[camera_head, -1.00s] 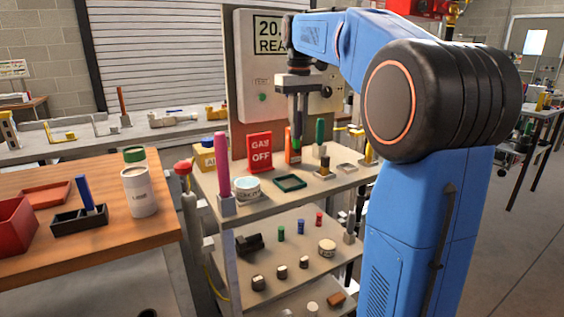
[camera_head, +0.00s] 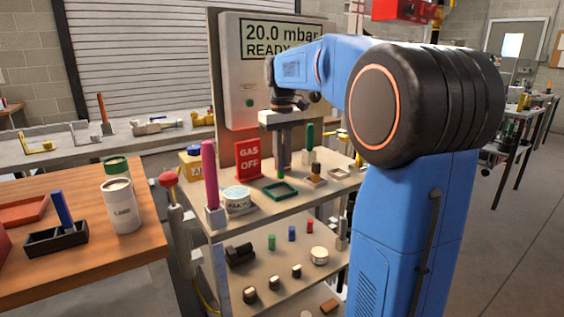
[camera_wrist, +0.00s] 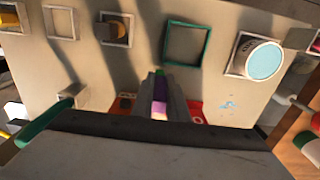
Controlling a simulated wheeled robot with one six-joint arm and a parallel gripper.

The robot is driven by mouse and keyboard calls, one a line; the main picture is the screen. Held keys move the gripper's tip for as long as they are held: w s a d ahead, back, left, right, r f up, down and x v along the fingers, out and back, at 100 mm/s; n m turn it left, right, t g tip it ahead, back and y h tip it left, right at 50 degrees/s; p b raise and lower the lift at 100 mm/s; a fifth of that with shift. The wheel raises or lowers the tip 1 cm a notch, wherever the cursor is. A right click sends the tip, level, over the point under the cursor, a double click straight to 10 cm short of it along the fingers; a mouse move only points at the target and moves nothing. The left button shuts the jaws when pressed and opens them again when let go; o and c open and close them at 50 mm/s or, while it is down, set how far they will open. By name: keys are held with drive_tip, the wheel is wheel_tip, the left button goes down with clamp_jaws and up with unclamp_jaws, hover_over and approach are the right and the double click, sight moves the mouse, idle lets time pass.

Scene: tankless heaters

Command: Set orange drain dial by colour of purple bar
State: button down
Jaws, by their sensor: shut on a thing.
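My gripper (camera_head: 282,165) points down over the cart's top shelf, just right of the red GAS OFF sign. In the wrist view its fingers (camera_wrist: 161,92) are shut on a bar (camera_wrist: 160,88) that shows purple with a green end. In the head view only a little green shows at the fingertips; the fingers hide the rest. I cannot tell whether the bar touches the shelf.
The GAS OFF sign (camera_head: 247,160), a green square frame (camera_head: 281,192), a round tin (camera_head: 237,199) and an upright magenta bar (camera_head: 210,175) in a holder stand nearby. A wall unit (camera_head: 240,90) reading 20.0 mbar READY is behind. The lower shelf (camera_head: 275,257) holds small items.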

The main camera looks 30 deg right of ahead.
drive_tip(key=shift+f, duration=0.5)
drive_tip(key=shift+f, duration=0.1)
drive_tip(key=c, duration=1.7)
unclamp_jaws()
drive_tip(key=shift+c, duration=0.2)
wheel_tip(320, 180, up, 12)
drive_tip(key=shift+r, duration=0.1)
drive_tip(key=shift+s, duration=0.1)
